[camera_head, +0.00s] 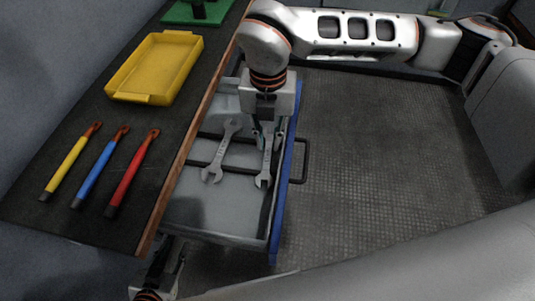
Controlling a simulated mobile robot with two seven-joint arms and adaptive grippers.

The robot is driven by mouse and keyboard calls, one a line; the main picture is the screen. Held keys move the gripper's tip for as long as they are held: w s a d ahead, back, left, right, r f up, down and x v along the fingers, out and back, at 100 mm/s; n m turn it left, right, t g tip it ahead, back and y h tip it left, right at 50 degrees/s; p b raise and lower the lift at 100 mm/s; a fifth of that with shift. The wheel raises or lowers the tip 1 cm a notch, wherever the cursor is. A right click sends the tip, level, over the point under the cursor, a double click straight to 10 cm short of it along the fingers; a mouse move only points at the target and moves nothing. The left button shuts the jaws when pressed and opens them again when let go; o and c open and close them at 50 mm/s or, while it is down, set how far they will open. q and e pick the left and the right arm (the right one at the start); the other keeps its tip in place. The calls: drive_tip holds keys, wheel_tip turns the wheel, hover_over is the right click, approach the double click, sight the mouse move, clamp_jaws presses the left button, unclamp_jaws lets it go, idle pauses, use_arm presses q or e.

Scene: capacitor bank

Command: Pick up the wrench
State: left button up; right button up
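Two grey open-ended wrenches lie in the open drawer (200,217). The left wrench (221,151) lies slightly slanted, with nothing touching it. The right wrench (266,166) lies near the drawer's blue front, its upper part partly hidden by my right gripper. My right gripper (267,143) points down into the drawer, its fingers apart on either side of the right wrench; I cannot tell whether they touch it. My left gripper (168,262) is at the bottom, beside the drawer's near end and below the worktop. Its fingers look apart and empty.
The dark worktop (75,205) left of the drawer holds a yellow tray (159,69), a green base (196,12), and yellow (69,169), blue (99,169) and red (131,174) handled tools. A drawer handle (304,161) sticks out right. The floor (375,140) beyond is clear.

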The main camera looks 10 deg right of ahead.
sight(268, 153)
wheel_tip(268, 153, down, 3)
drive_tip(key=shift+f, duration=0.15)
clamp_jaws()
wheel_tip(268, 153, up, 20)
drive_tip(key=shift+p, duration=0.35)
idle(0.4)
